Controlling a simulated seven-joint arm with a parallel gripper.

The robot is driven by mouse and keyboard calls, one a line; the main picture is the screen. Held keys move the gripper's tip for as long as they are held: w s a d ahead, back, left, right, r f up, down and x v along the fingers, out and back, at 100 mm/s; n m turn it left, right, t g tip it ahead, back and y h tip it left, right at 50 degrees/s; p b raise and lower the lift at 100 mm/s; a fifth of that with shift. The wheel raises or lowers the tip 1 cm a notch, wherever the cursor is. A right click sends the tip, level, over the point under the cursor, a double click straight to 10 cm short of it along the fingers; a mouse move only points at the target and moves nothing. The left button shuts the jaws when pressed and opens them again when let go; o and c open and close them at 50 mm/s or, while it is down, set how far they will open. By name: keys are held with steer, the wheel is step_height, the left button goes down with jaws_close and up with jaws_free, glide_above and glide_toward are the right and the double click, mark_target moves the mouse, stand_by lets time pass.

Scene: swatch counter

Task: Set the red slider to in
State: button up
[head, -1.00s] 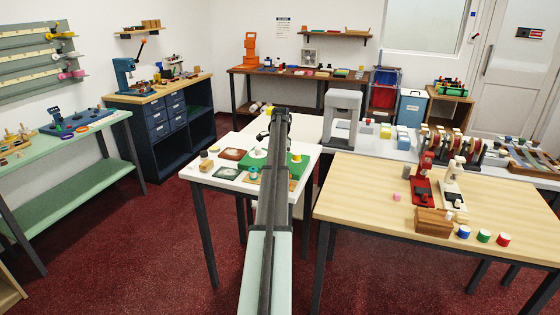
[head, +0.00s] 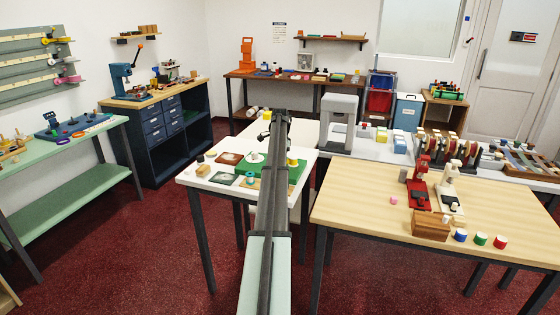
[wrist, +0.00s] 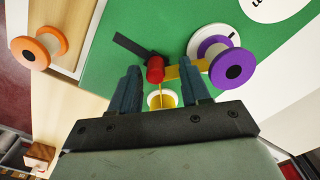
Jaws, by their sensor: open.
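In the wrist view, a red knob (wrist: 155,69), which I take to be the red slider, stands on a green board (wrist: 105,75). A dark flat bar (wrist: 131,46) runs from it to the upper left, and a yellow strip (wrist: 173,72) lies on its right. My gripper (wrist: 160,66) is open, with one dark finger on each side of the knob. I cannot tell whether either finger touches it. In the head view my arm covers the knob and the gripper; part of the green board (head: 297,171) shows on the white table (head: 186,180).
In the wrist view, a purple-and-white spool (wrist: 232,66) is close on the right of my gripper. A yellow round piece (wrist: 165,99) lies between the fingers, nearer the palm. An orange spool (wrist: 40,47) is at the far left. A wooden table (head: 345,205) stands at right.

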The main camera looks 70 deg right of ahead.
step_height(320, 180, up, 14)
stand_by(0.7)
steer(key=shift+f, duration=0.1)
stand_by(0.3)
